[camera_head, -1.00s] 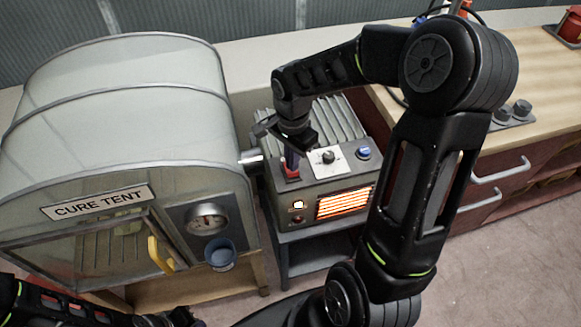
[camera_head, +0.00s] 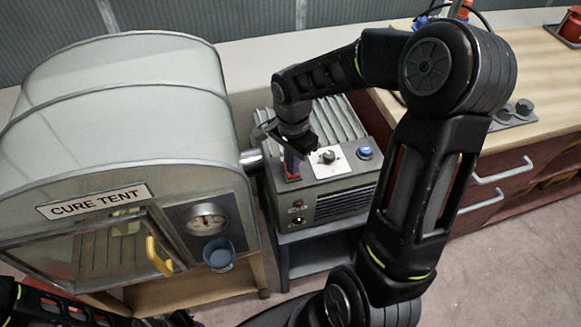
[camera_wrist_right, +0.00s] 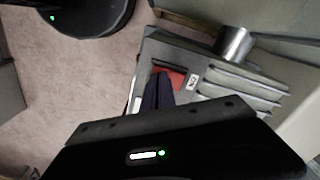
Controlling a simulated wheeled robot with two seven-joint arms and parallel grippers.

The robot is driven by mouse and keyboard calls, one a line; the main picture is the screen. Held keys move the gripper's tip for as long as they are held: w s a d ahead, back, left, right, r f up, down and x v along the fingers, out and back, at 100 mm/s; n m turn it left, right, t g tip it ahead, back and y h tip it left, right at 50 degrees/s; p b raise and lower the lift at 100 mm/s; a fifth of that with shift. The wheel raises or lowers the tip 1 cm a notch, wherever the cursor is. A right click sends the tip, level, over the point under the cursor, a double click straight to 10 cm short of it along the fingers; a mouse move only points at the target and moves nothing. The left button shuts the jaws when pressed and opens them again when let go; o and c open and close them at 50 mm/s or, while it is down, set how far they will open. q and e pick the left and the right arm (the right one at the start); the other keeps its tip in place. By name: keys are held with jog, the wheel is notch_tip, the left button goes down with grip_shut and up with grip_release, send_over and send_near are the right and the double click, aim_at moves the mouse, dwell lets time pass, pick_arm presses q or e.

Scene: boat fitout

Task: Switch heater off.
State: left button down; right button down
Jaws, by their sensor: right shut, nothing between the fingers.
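The heater (camera_head: 345,172) is a grey box with a ribbed top, beside the cure tent. Its front grille (camera_head: 345,203) is dark and shows no glow. A red switch (camera_head: 291,170) sits in the left part of its top panel; it also shows in the right wrist view (camera_wrist_right: 178,75), partly hidden by the fingers. My right gripper (camera_head: 290,160) is shut and empty, its fingertips down at the switch; contact is hard to tell. In the right wrist view, the dark fingers (camera_wrist_right: 155,92) overlap the switch recess. My left arm shows at the bottom left, its gripper unclear.
The cure tent (camera_head: 120,115) with gauge (camera_head: 207,219) and yellow handle (camera_head: 159,256) stands close left. A metal duct (camera_head: 251,158) joins it to the heater. A knob (camera_head: 328,157) and blue button (camera_head: 364,152) are right of the switch. A wooden counter (camera_head: 540,75) stands right.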

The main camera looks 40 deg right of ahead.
notch_tip(320, 180, up, 7)
jog(key=p, duration=0.4)
jog(key=shift+p, duration=0.3)
dwell(0.6)
